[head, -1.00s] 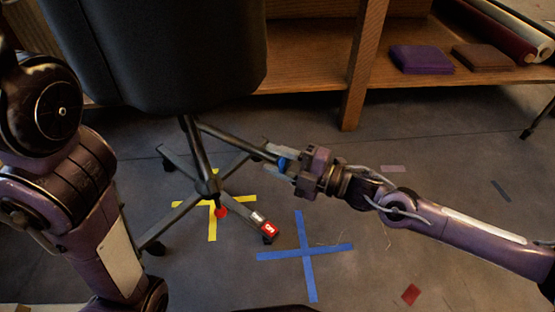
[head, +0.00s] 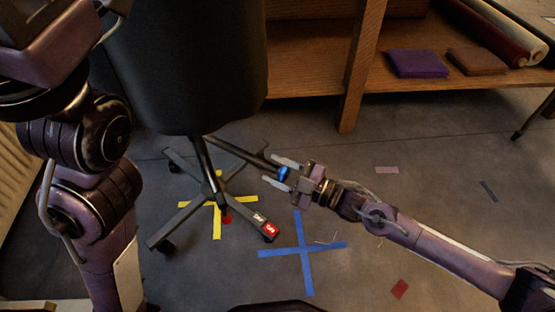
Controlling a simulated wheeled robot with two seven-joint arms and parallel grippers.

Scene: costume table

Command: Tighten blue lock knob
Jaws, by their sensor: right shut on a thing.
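The blue lock knob (head: 284,173) shows at the end of a dark rod (head: 239,150) that slants right from the post of a wheeled stand. My right gripper (head: 279,173) reaches in from the right, with one grey finger above the knob and one below it, and is shut on the knob. The fingers partly cover the knob, and its thread is not visible. My left arm stands at the left edge of the head view, and its gripper is out of the picture.
A large black padded body (head: 190,70) sits above the wheeled base (head: 213,188). A yellow tape cross (head: 217,222) lies under the base and a blue one (head: 302,252) to its right. A wooden shelf (head: 310,83) stands behind; the floor at right is mostly open.

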